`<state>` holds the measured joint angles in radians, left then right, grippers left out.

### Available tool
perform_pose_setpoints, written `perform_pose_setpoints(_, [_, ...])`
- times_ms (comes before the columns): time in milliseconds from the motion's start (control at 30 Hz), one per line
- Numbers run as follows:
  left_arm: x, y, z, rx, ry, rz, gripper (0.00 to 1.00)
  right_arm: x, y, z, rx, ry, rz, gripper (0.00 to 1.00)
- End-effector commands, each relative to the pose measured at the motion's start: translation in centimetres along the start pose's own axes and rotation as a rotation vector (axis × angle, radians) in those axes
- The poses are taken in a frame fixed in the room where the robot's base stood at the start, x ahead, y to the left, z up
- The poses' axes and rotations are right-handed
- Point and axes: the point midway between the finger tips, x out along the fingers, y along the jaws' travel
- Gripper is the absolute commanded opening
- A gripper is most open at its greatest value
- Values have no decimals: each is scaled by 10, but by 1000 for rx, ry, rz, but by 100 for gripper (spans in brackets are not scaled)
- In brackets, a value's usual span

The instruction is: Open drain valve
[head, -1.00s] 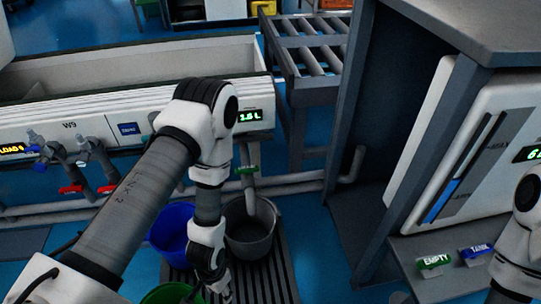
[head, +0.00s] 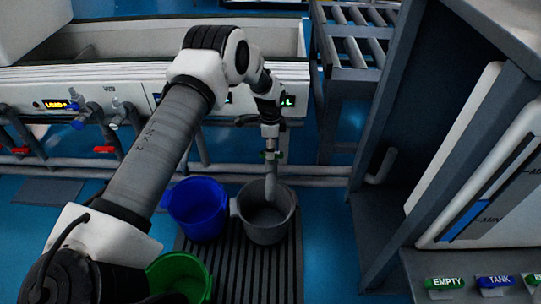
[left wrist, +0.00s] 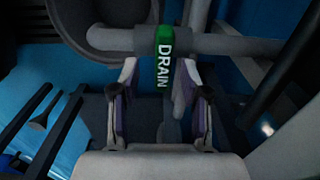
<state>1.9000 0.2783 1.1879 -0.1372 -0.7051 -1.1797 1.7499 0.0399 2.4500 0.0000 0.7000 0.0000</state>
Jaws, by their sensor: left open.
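The drain valve's handle shows in the left wrist view as a green and dark bar marked DRAIN (left wrist: 163,60), set on a grey pipe (left wrist: 225,44). In the head view a bit of its green (head: 263,155) shows just under my left gripper (head: 270,145), above the grey bucket. In the left wrist view my left gripper (left wrist: 158,82) is open. One finger is on each side of the handle, with gaps visible, so it is not gripped. My right gripper is not in view.
A grey bucket (head: 264,232) stands below the drain pipe on a slatted grate (head: 240,270), beside a blue bucket (head: 196,215). A green bucket (head: 185,285) is nearer. A dark-framed cabinet (head: 440,150) with EMPTY (head: 445,284) and TANK (head: 495,282) labels stands right.

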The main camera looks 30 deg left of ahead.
Motion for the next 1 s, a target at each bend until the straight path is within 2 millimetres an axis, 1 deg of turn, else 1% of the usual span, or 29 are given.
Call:
perform_pose_setpoints(33, [13, 0, 0, 0, 0, 0, 46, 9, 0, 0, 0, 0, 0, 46])
perform_pose_setpoints(100, [21, 0, 0, 1, -1, 0, 46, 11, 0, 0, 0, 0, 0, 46])
perform_pose_setpoints(167, [23, 0, 0, 1, -1, 0, 46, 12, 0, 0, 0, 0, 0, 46])
perform_pose_setpoints(367, [22, 0, 0, 1, 0, -1, 46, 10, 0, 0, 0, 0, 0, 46])
perform_pose_setpoints(467, [22, 0, 0, 1, 0, 0, 14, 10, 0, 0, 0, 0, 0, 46])
perform_pose_setpoints(500, [23, 0, 0, 0, 0, 0, 0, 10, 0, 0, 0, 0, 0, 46])
perform_pose_setpoints(800, [24, 3, 0, -4, -3, 9, 0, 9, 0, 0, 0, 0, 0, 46])
perform_pose_setpoints(1000, [24, 5, 1, -44, -5, 14, 0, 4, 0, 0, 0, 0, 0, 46])
